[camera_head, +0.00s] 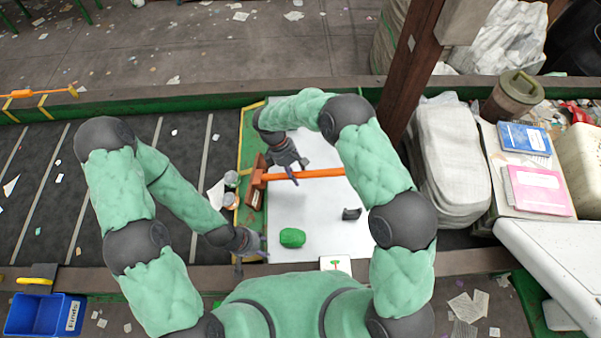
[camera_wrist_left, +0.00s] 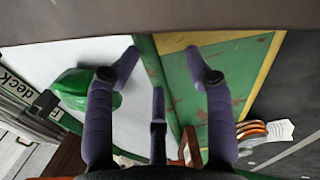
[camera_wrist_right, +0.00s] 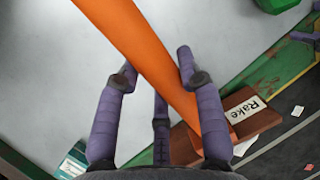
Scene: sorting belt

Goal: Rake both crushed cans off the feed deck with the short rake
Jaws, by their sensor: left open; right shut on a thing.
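The short rake has an orange handle (camera_head: 322,172) and a brown head labelled "Rake" (camera_wrist_right: 258,122). My right gripper (camera_head: 290,170) is shut on the handle, above the white feed deck (camera_head: 322,200). The rake head is over the deck's green and yellow left border. Two short round items that look like the crushed cans (camera_head: 231,179) (camera_head: 230,201) lie close together just left of that border; orange-rimmed ones show in the left wrist view (camera_wrist_left: 250,129). My left gripper (camera_head: 252,248) is open and empty near the deck's lower left corner.
A green crumpled lump (camera_head: 292,238) and a small dark curved piece (camera_head: 351,214) lie on the deck. A dark belt (camera_head: 100,180) runs to the left. A brown post (camera_head: 408,80) rises beyond the deck. A blue bin (camera_head: 45,315) stands at lower left.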

